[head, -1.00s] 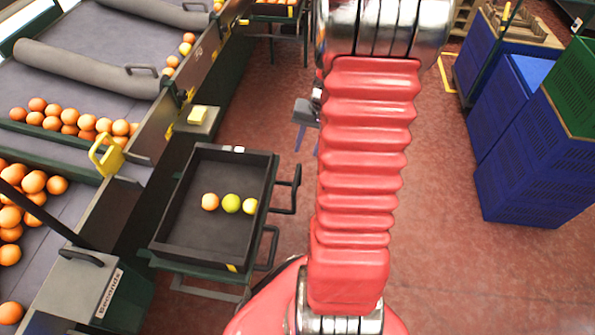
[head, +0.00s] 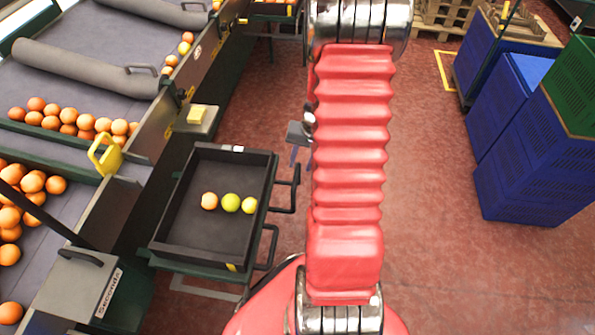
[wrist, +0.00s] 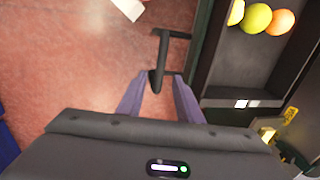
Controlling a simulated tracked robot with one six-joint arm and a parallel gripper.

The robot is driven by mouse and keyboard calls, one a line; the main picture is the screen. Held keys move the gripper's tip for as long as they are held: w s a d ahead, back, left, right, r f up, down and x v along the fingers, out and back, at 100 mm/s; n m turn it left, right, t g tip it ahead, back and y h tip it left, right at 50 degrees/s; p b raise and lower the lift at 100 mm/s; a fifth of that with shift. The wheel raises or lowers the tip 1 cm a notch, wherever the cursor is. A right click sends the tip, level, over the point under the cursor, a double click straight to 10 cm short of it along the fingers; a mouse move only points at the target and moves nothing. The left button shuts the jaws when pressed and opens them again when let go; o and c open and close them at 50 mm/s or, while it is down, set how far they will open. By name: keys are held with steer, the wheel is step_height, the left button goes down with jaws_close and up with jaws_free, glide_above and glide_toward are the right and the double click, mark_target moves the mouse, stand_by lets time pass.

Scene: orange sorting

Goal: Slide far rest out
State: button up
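A dark tray (head: 190,225) with three fruits (head: 230,202) sits on a dark green stand beside the sorting line. Two black handles stick out from its right side: a far handle (head: 296,188) and a near handle (head: 272,250). My gripper (head: 295,160) shows partly beside my red arm, just beyond the far handle. In the wrist view, my gripper (wrist: 160,95) is open, its two purple fingers spread. The end of a black handle (wrist: 160,58) shows between and ahead of the fingertips. I cannot tell whether they touch. The tray wall (wrist: 230,103) is to the right.
Blue crates (head: 530,180) and a green crate (head: 575,90) stand at the right. The red floor between is clear.

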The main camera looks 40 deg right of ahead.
mark_target(297, 174)
steer(key=shift+w+a+f, duration=0.1)
steer(key=shift+w+f, duration=0.05)
steer(key=shift+f, duration=0.75)
steer(key=shift+w+a+f, duration=0.1)
steer(key=shift+w+f, duration=0.05)
steer(key=shift+f, duration=0.75)
steer(key=shift+w+a+f, duration=0.1)
steer(key=shift+w+f, duration=0.05)
steer(key=shift+f, duration=0.75)
jaws_close()
